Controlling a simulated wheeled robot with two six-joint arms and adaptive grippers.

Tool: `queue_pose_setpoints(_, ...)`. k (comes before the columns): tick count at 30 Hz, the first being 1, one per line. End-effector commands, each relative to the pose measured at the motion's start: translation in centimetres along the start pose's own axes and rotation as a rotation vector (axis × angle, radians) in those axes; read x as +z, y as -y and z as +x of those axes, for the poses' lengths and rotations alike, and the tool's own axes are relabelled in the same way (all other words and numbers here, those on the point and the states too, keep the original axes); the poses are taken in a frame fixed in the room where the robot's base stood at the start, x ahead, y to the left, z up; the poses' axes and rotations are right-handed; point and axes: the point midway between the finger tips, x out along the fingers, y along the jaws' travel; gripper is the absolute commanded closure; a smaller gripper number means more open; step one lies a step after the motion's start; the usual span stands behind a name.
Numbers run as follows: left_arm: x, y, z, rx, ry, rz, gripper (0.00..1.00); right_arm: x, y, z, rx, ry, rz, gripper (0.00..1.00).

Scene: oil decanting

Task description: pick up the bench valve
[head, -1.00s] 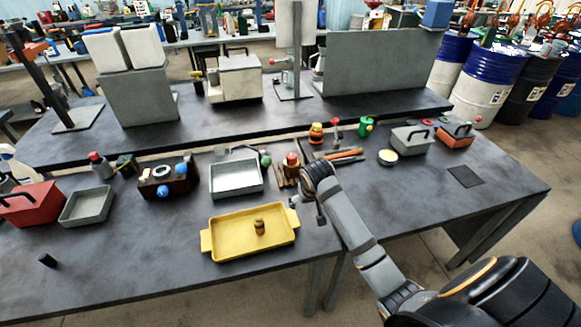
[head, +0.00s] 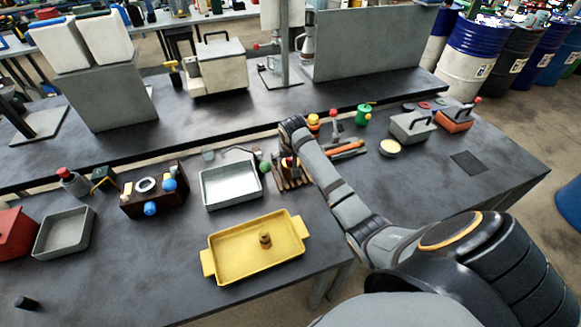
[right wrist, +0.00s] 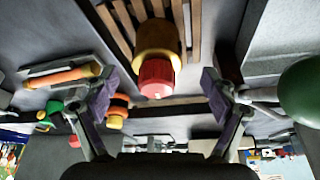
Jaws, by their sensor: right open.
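A small brass-yellow fitting with a red cap, which I take to be the bench valve (right wrist: 158,40), stands on a slatted wooden rack (right wrist: 193,30) in the right wrist view. In the head view the valve (head: 287,163) is partly hidden by my right arm. My right gripper (right wrist: 158,80) is open, with one finger on each side of the valve's red cap and visible gaps between. In the head view the right gripper's fingers are hidden behind the arm. My left gripper is not in view.
A grey metal tray (head: 206,193) and a green ball (head: 264,167) are left of the rack. An orange-handled tool (head: 347,148) and an orange-red fitting (head: 314,125) are to its right. A yellow tray (head: 225,268) holding a small brass piece is in front.

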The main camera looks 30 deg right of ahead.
Motion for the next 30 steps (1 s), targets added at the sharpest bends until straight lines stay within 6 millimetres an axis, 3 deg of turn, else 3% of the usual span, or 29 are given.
queue_pose_setpoints(6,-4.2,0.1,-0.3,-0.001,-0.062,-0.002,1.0,0.0,0.0,0.9,0.0,0.0,-0.001,0.14)
queue_pose_setpoints(9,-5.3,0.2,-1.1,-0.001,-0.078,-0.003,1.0,0.2,-0.3,2.1,0.001,0.003,-0.001,0.14)
queue_pose_setpoints(15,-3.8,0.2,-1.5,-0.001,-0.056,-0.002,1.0,0.4,-0.4,5.3,0.0,0.0,-0.001,0.14)
queue_pose_setpoints(23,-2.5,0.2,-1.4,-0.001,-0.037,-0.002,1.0,0.4,-0.4,5.9,-0.001,-0.002,-0.002,0.14)
queue_pose_setpoints(30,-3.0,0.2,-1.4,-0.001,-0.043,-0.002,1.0,0.4,-0.4,5.9,-0.001,-0.002,-0.002,0.44)
